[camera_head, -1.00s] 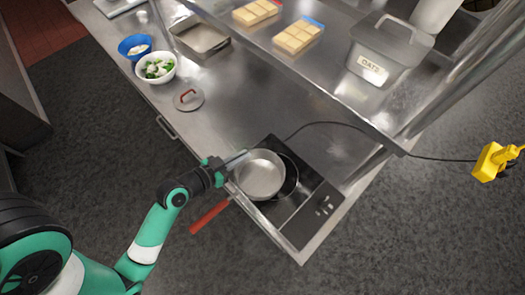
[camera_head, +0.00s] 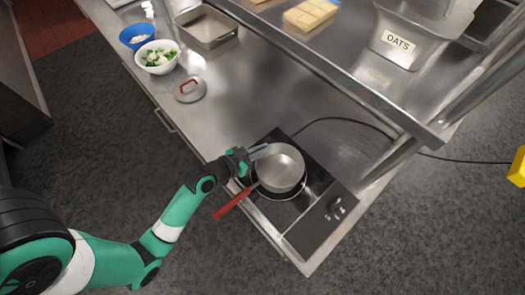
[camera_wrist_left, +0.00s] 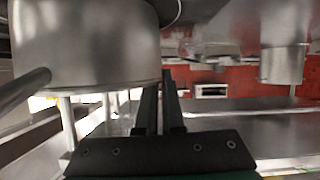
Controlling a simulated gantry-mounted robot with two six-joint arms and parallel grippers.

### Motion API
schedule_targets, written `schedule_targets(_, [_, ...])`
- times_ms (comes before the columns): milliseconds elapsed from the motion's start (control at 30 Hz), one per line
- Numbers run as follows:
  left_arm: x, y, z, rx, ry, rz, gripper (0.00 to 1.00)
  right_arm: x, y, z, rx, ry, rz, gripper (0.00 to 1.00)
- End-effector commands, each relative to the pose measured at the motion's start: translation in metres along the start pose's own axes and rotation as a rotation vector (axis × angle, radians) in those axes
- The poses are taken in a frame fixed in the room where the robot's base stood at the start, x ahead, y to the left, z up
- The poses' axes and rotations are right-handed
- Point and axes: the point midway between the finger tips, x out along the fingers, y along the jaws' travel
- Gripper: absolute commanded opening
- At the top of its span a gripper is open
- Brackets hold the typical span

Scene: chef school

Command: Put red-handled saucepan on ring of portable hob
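The red-handled saucepan (camera_head: 280,168) is upright over the ring of the portable hob (camera_head: 325,222), slightly off centre, with a dark crescent of the ring (camera_head: 292,196) showing below it. I cannot tell whether its base rests flat. Its red handle (camera_head: 236,203) points to the lower left, past the counter edge. My left gripper (camera_head: 264,149) is against or very close to the pan's upper-left side. In the left wrist view, the fingers (camera_wrist_left: 160,100) are close together with a narrow gap and nothing clearly between them; the pan wall (camera_wrist_left: 85,45) is beside them. My right gripper is out of view.
A raised shelf (camera_head: 350,70) runs behind, carrying an oats container (camera_head: 410,35). A black cable (camera_head: 340,119) trails from the hob.

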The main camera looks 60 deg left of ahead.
Motion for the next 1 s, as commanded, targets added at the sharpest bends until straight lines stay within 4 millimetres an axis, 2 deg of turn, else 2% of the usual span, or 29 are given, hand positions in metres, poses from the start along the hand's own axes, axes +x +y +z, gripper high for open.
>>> schedule_targets(167, [0.001,0.000,0.001,-0.001,0.002,0.000,0.00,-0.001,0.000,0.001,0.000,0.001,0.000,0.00])
schedule_targets(200, [0.000,0.000,0.001,0.000,0.000,0.000,0.12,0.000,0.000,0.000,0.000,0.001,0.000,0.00])
schedule_targets(333, [0.000,0.000,0.001,0.000,0.000,0.000,0.35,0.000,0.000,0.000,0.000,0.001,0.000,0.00])
schedule_targets(700, [-0.005,0.000,-0.001,-0.001,0.000,-0.001,0.35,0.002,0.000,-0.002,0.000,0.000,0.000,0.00])
schedule_targets(867, [-0.034,0.000,-0.001,-0.002,-0.001,-0.002,0.35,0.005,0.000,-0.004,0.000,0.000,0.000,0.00])
schedule_targets(1000, [-0.069,-0.001,-0.001,-0.004,-0.001,-0.005,0.35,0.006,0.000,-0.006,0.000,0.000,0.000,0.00])
